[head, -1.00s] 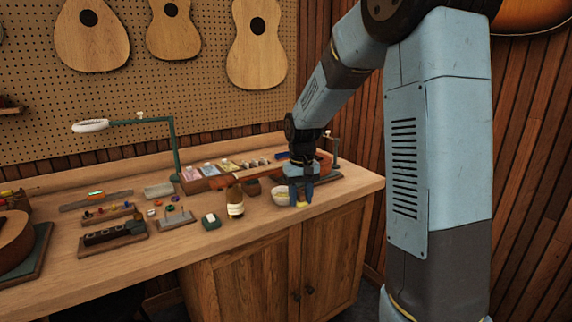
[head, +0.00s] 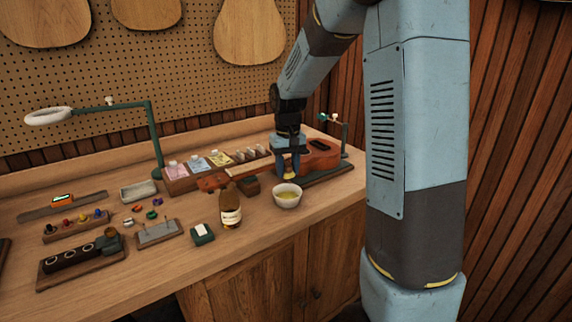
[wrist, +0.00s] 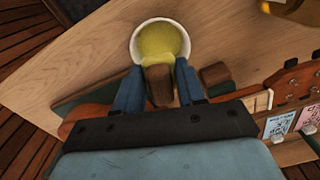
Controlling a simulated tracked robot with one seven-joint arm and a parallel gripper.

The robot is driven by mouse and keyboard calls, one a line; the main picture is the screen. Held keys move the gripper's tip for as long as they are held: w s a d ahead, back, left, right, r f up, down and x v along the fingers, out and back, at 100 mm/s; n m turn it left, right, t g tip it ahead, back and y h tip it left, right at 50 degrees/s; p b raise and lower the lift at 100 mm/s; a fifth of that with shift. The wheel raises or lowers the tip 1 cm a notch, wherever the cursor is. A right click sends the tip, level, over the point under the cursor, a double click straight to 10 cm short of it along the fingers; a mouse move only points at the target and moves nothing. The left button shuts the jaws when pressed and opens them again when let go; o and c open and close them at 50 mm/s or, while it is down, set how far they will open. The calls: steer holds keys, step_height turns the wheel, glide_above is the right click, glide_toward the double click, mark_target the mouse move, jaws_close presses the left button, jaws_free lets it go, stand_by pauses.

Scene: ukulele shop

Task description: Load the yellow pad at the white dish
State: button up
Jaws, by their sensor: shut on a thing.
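The white dish (head: 287,202) stands on the bench near its front edge, with yellow-green contents showing inside. It also shows at the top of the wrist view (wrist: 134,46). My gripper (head: 288,169) points down just behind and above the dish. It is shut on the brown handle (wrist: 159,88) of the yellow pad (head: 289,177). In the wrist view the yellow pad (wrist: 155,60) overlaps the dish's near rim. Its colour blends with the contents, so I cannot tell whether it touches them.
A bottle (head: 230,206) stands left of the dish, with a green-and-white block (head: 202,233) beyond it. A small brown block (head: 251,186) and a ukulele (head: 318,156) lie close to my gripper. A green-armed lamp (head: 154,135) stands further left.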

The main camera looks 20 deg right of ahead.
steer(key=shift+f, duration=4.25)
steer(key=shift+r, duration=0.1)
steer(key=shift+r, duration=3.45)
steer(key=shift+r, duration=2)
